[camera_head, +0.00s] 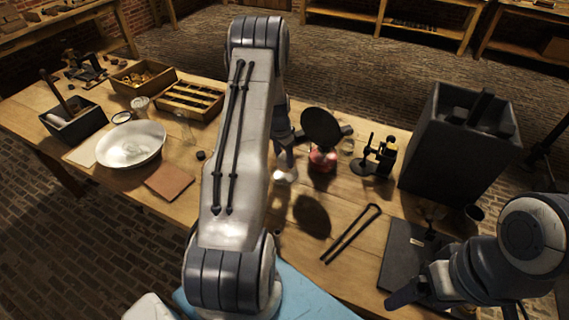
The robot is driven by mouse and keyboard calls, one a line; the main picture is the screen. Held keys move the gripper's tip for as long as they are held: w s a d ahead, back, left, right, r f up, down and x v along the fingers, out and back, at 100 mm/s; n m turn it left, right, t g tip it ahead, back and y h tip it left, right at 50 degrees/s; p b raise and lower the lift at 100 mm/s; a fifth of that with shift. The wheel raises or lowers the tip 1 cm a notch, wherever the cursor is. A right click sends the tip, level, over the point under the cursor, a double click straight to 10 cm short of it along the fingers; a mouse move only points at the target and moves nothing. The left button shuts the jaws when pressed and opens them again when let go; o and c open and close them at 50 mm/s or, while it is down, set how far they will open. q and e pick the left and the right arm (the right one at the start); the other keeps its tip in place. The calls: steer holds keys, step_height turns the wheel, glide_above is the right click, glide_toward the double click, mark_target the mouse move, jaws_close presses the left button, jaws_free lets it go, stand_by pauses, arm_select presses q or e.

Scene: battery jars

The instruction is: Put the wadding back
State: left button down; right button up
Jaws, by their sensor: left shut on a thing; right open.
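My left arm crosses the middle of the head view and hides part of the table. My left gripper (284,158) points down behind its forearm and is shut on a small white lump that looks like the wadding (286,175). The lump is just above or at the table top; I cannot tell which. My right gripper (408,292) is open and empty at the lower right, over the near edge of a dark flat board (405,262).
A dark disc (321,127) stands above a red object (322,159), right of the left gripper. A black stand (378,157), a tall dark box (455,150) and a bent black rod (352,233) are further right. A white bowl (130,145) and open boxes stand left.

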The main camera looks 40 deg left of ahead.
mark_target(284, 166)
arm_select(q)
step_height(284, 166, down, 4)
steer(key=shift+r+p, duration=0.25)
steer(key=shift+p, duration=0.3)
steer(key=shift+f, duration=0.15)
steer(key=shift+f, duration=0.1)
steer(key=shift+f, duration=0.15)
steer(key=shift+c, duration=1)
jaws_free()
